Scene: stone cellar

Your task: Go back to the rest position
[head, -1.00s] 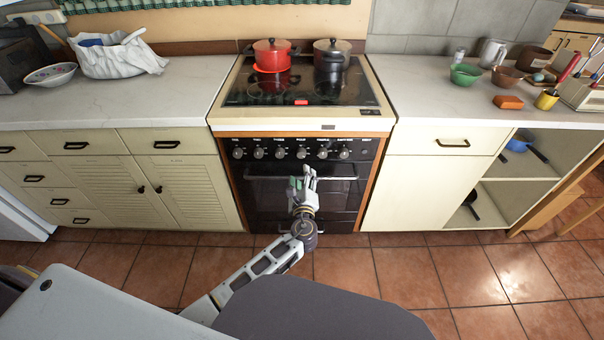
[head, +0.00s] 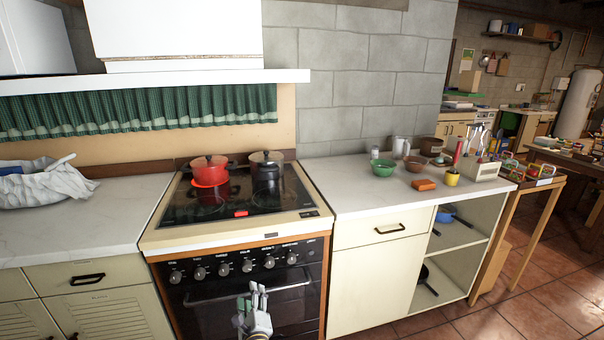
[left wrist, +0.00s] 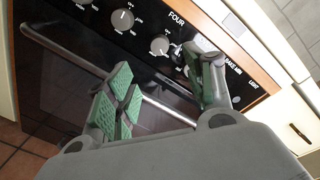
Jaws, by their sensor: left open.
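My left gripper (head: 256,300) is low in the head view, in front of the black oven door of the stove (head: 225,300). I cannot tell from these views whether a finger touches the handle. My right gripper is in neither view.
A red pot (head: 210,170) and a dark pot (head: 267,172) stand on the cooktop (head: 220,208). The right counter (head: 375,197) holds bowls, an orange block (head: 423,185) and a yellow cup (head: 452,179). A wooden table (head: 545,182) stands beyond it. Floor (head: 545,312) shows at lower right.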

